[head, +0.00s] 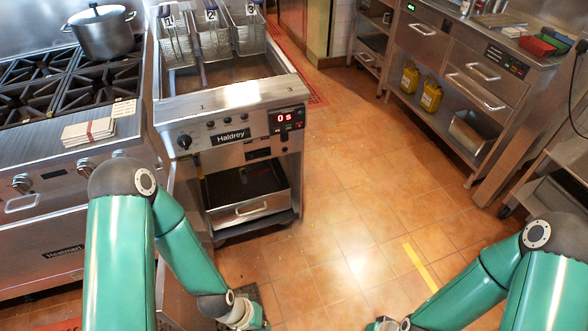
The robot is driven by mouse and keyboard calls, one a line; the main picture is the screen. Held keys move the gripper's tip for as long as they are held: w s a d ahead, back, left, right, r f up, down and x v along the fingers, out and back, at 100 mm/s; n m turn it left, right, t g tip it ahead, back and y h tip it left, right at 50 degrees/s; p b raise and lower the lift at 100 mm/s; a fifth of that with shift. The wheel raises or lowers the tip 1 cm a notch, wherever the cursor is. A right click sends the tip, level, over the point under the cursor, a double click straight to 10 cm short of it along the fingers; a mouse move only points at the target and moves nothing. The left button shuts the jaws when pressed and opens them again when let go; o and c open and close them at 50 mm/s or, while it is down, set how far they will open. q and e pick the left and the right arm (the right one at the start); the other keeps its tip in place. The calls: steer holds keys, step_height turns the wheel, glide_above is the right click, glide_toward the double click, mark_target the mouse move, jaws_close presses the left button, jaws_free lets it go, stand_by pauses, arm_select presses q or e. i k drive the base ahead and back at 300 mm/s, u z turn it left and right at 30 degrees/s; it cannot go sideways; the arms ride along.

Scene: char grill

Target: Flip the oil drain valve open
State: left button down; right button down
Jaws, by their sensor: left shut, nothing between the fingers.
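The fryer (232,135) stands left of centre, with a black knob and a red display reading 0 s on its front. Its lower front is open and shows a dark pan (245,185) above a steel drawer front.
Several baskets (213,38) sit in the fryer's top. A stove (60,170) with a steel pot (102,32) adjoins at left. A steel counter (470,75) with yellow jugs (430,95) stands at right. The tiled floor between is clear.

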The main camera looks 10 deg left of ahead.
mark_target(244, 174)
steer(key=z, duration=0.75)
steer(key=i, duration=0.95)
steer(key=u, duration=1.15)
